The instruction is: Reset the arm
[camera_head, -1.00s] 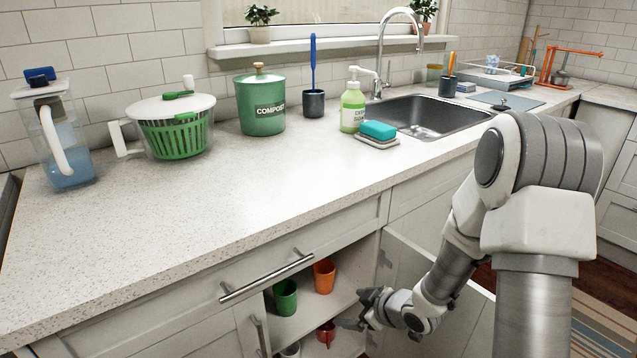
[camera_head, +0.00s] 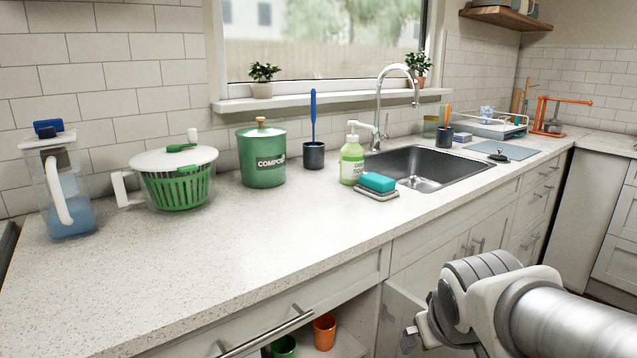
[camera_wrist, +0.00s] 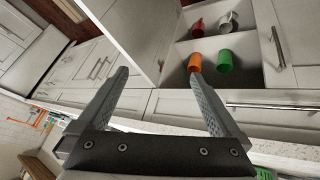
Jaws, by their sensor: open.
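My gripper (camera_wrist: 158,76) is open in the wrist view, with nothing between its two fingers. In the head view my arm is folded low at the right, and the gripper is mostly out of sight. Beyond the fingers is an open cabinet with a divided shelf. An orange cup (camera_wrist: 195,62) and a green cup (camera_wrist: 225,60) stand in it, with a red cup (camera_wrist: 198,26) and a grey mug (camera_wrist: 229,20) in the other section. The fingers are apart from the cups.
The open cabinet door (camera_wrist: 145,35) stands beside the shelf. The counter (camera_head: 230,235) above holds a water pitcher (camera_head: 62,190), salad spinner (camera_head: 175,180), compost bin (camera_head: 262,155), soap bottle (camera_head: 352,160) and sponge (camera_head: 378,182) near the sink (camera_head: 428,168). The counter's front is clear.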

